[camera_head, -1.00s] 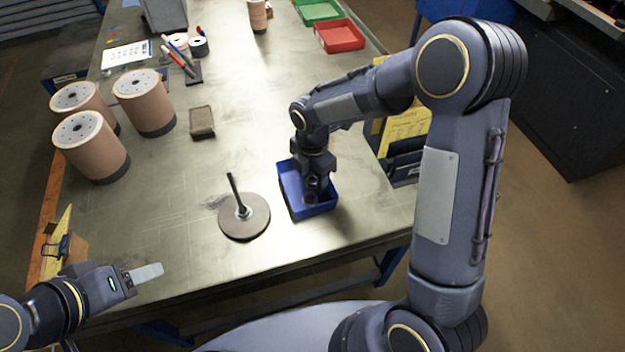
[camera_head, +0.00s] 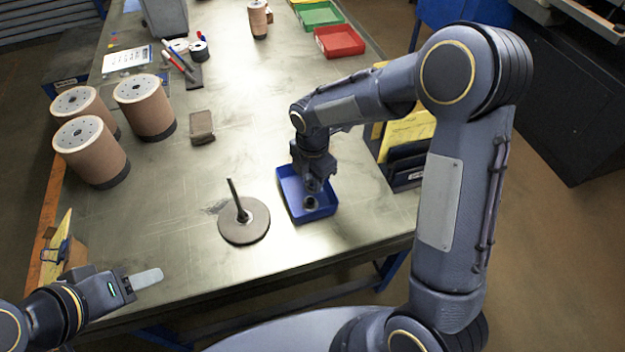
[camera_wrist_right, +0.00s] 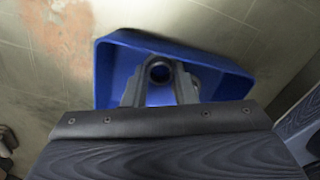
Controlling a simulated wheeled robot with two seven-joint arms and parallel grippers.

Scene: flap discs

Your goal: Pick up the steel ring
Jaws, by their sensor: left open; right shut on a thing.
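The steel ring (camera_head: 310,203) is small and dark, and shows as a round hoop between the fingertips in the right wrist view (camera_wrist_right: 159,72). My right gripper (camera_head: 313,192) points down over the blue bin (camera_head: 292,197) and is shut on the ring. The bin's blue wall also shows behind the fingers in the wrist view (camera_wrist_right: 215,57). Whether the ring still touches the bin floor, I cannot tell. My left gripper (camera_head: 145,279) is open and empty at the table's front left, far from the ring.
A round disc (camera_head: 243,228) with an upright spindle stands left of the bin. Several brown drums (camera_head: 145,105) stand at the left, near a small brown block (camera_head: 201,127). Red (camera_head: 340,40) and green (camera_head: 318,15) bins are at the back.

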